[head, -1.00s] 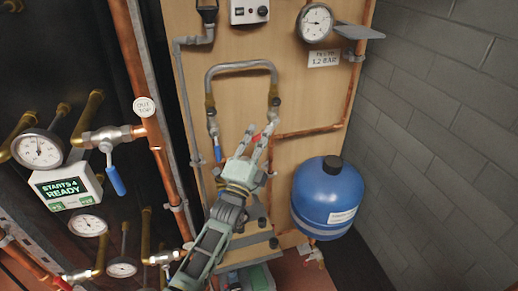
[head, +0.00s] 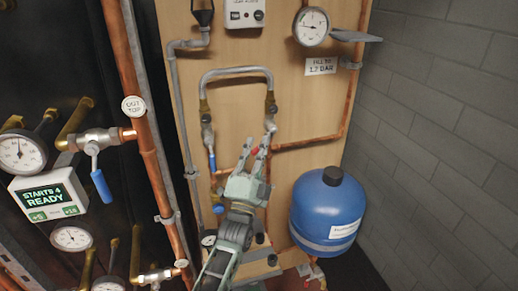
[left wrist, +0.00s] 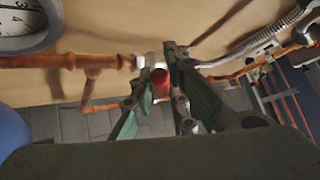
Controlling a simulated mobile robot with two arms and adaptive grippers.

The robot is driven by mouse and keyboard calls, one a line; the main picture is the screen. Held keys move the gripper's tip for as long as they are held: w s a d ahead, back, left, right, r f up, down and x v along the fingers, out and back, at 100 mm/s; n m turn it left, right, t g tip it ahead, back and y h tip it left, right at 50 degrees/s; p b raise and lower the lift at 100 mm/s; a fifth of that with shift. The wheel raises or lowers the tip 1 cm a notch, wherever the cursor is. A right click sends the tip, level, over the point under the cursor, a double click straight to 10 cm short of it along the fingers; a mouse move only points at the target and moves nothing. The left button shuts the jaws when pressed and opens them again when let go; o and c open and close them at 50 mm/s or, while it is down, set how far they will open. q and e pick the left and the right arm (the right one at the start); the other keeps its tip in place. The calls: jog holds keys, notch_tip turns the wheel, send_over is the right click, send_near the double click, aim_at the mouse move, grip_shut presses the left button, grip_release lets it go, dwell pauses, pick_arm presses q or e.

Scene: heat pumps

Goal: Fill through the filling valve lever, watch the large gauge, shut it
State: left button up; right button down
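The filling valve's red lever (left wrist: 160,82) sits between my left gripper's two fingers in the left wrist view, with gaps showing beside it. My left gripper (head: 257,146) is open around the lever, just below the right valve (head: 270,108) of the hose loop (head: 236,73). In the head view the fingers hide most of the lever; only a bit of red shows. The large gauge (head: 311,27) is at the upper right of the wooden board, its needle pointing left; its edge also shows in the left wrist view (left wrist: 22,22). My right gripper is not in view.
A fill label (head: 321,66) reading 1.2 bar is below the gauge. A blue-levered valve (head: 211,160) is left of my gripper, a blue vessel (head: 327,214) right of it. Copper pipe (head: 308,144) runs close by. Another blue-handled valve (head: 101,184) and a display (head: 46,197) are at left.

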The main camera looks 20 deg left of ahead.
pick_arm(q)
jog(key=o, duration=0.4)
jog(key=shift+d+f, duration=0.1)
jog(key=shift+f, duration=0.2)
jog(key=shift+c, duration=0.2)
jog(key=shift+o, duration=0.2)
jog(key=shift+r, duration=0.1)
jog(key=v, duration=1.2)
